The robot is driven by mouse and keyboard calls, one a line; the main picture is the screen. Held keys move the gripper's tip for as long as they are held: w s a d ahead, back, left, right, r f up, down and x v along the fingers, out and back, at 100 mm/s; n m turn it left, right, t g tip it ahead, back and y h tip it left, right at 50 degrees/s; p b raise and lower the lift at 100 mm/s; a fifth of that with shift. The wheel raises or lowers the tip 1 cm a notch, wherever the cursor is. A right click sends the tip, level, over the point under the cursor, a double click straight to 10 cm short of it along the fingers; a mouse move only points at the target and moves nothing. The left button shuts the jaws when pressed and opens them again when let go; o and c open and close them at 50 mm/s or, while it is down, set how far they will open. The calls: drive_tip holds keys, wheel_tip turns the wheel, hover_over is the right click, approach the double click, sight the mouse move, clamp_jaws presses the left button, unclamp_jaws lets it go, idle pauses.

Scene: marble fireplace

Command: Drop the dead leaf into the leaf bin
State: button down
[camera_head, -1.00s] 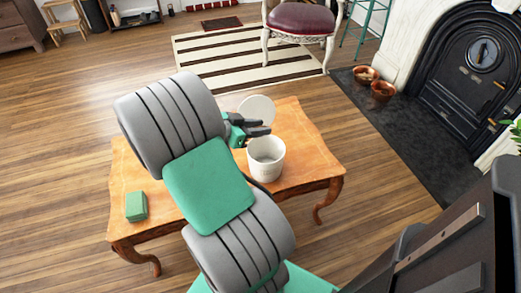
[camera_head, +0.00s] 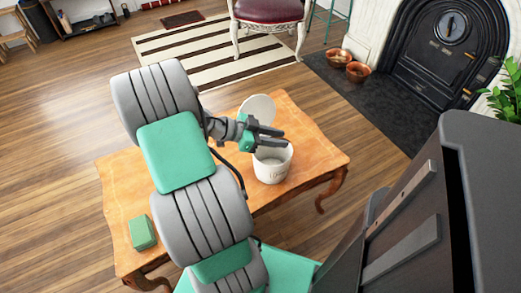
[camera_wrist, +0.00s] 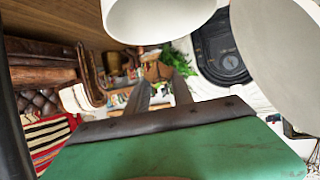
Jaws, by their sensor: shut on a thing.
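The leaf bin is an open white pail (camera_head: 272,170) near the right part of the wooden table. In the wrist view its white wall (camera_wrist: 160,14) fills the top middle. My gripper (camera_head: 283,139) is over the back of the bin's opening, with its fingers pointing right in the head view. Its two dark fingers (camera_wrist: 160,84) show in the wrist view with a narrow gap between them.
A round white disc (camera_head: 258,106), like a lid, stands behind the bin and also fills the wrist view's upper right (camera_wrist: 285,55). A green box (camera_head: 142,232) sits on the table (camera_head: 122,195) at left. Beyond are a chair (camera_head: 268,10) and fireplace (camera_head: 450,50).

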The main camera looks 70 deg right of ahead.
wheel_tip(320, 180, down, 5)
drive_tip(key=b, duration=0.3)
drive_tip(key=shift+w+f, duration=0.1)
drive_tip(key=shift+f, duration=0.05)
drive_tip(key=c, duration=1)
unclamp_jaws()
drive_tip(key=shift+c, duration=0.2)
drive_tip(key=p+v, duration=0.1)
drive_tip(key=v, duration=0.6)
drive_tip(key=shift+w+a+r, duration=0.2)
drive_tip(key=shift+w+a, duration=0.05)
drive_tip(key=shift+a, duration=0.05)
